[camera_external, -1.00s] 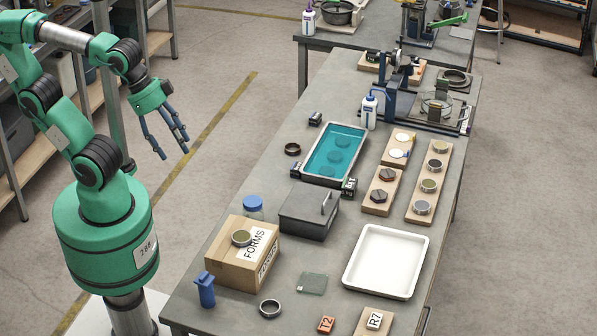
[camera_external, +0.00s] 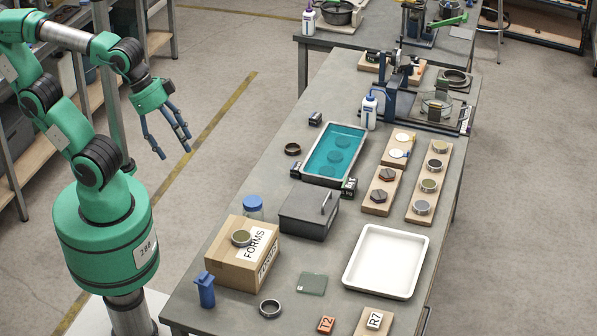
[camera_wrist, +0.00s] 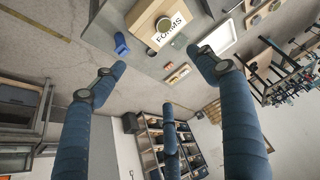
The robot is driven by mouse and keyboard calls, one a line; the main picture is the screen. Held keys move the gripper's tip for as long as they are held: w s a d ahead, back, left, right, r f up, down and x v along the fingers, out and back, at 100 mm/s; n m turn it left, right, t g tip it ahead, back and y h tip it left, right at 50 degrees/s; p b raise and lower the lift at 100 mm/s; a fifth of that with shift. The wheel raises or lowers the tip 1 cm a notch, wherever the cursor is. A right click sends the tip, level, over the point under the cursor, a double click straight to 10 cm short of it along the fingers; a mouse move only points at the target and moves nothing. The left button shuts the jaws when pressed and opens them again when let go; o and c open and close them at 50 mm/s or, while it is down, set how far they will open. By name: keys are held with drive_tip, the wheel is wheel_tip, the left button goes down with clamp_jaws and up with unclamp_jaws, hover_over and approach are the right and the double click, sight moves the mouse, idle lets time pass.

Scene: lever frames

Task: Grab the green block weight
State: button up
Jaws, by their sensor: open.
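My gripper (camera_external: 174,150) hangs in the air left of the table, with its blue fingers spread and nothing between them. In the wrist view my gripper (camera_wrist: 155,75) shows three separated fingers. A small dark green block (camera_external: 348,187) with pale markings sits at the near right corner of the teal liquid tray (camera_external: 322,179); it may be the green block weight, but it is too small to be sure. Similar small dark blocks sit at the tray's left corner (camera_external: 296,169) and behind it (camera_external: 315,118). My gripper is well apart from all of them.
On the table (camera_external: 240,318) stand a cardboard box (camera_external: 230,268), a grey lidded box (camera_external: 305,222), a white tray (camera_external: 386,262), a greenish flat plate (camera_external: 312,283) and a blue holder (camera_external: 205,290). Wooden boards with discs lie at the right. Free floor lies between my arm and the table.

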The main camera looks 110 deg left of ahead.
drive_tip(key=w+a+f+g, duration=0.1)
drive_tip(key=w+a, duration=0.8)
drive_tip(key=w, duration=0.3)
drive_tip(key=w+a+f+g, duration=0.1)
drive_tip(key=w+a+f, duration=0.1)
drive_tip(key=w+a, duration=0.9)
drive_tip(key=w+a+f, duration=0.3)
drive_tip(key=a+f, duration=0.4)
drive_tip(key=a, duration=0.2)
drive_tip(key=w+a+f+g+p, duration=0.1)
drive_tip(key=w+a+f, duration=0.3)
drive_tip(key=a+f, duration=0.4)
drive_tip(key=w+a+f, duration=0.3)
drive_tip(key=a+f, duration=0.5)
drive_tip(key=a, duration=0.2)
drive_tip(key=shift+w+a+n+g, duration=0.15)
drive_tip(key=shift+w+n+g, duration=0.15)
drive_tip(key=shift+g, duration=0.1)
hover_over(347, 182)
drive_tip(key=shift+f+b, duration=0.3)
drive_tip(key=shift+f, duration=3.9)
drive_tip(key=shift+s, duration=0.1)
